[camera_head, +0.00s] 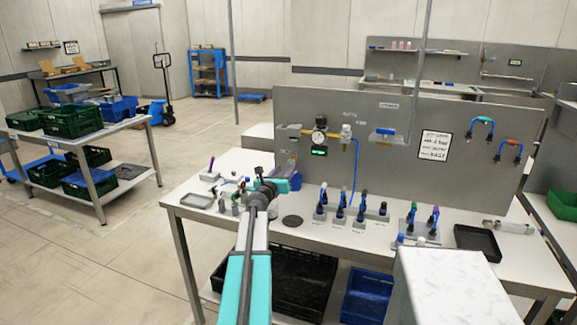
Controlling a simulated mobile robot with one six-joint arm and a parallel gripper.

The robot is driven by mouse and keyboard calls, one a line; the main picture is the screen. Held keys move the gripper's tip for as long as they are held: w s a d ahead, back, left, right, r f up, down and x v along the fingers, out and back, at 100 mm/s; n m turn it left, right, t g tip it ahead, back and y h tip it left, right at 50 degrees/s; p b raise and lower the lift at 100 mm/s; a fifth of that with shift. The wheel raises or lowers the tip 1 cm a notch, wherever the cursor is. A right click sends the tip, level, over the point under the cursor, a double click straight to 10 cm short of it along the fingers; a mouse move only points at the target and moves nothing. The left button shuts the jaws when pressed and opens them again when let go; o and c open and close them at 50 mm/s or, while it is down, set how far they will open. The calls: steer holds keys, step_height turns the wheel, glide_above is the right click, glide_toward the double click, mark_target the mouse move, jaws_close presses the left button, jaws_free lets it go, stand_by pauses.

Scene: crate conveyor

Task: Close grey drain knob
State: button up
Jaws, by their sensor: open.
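I cannot clearly make out the grey drain knob; the crowded fittings at the panel's left end are small, and my gripper and arm cover part of that area. The air unit there has a round dial gauge (319,136) and a small green display (319,152) below it, fixed to the grey upright panel (390,165). My gripper (272,184) is open, over the left part of the workbench (240,165), in front of and below the air unit. A blue cup-like thing (296,182) shows just right of it. Contact with anything cannot be told.
Several coloured-top fittings (361,211) stand in blocks on the bench. A black tray (477,242) lies at right, a grey tray (197,201) at left. A blue hose (353,178) hangs from the panel. A white marbled block (447,287) fills the front right. Open floor lies left.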

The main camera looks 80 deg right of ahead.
mark_target(290, 163)
steer(key=shift+s+d+p, duration=0.2)
steer(key=shift+s+d, duration=0.05)
steer(key=shift+d, duration=1.05)
steer(key=shift+s+d+p, duration=0.15)
steer(key=shift+s+d, duration=0.1)
steer(key=shift+d, duration=1.05)
jaws_close()
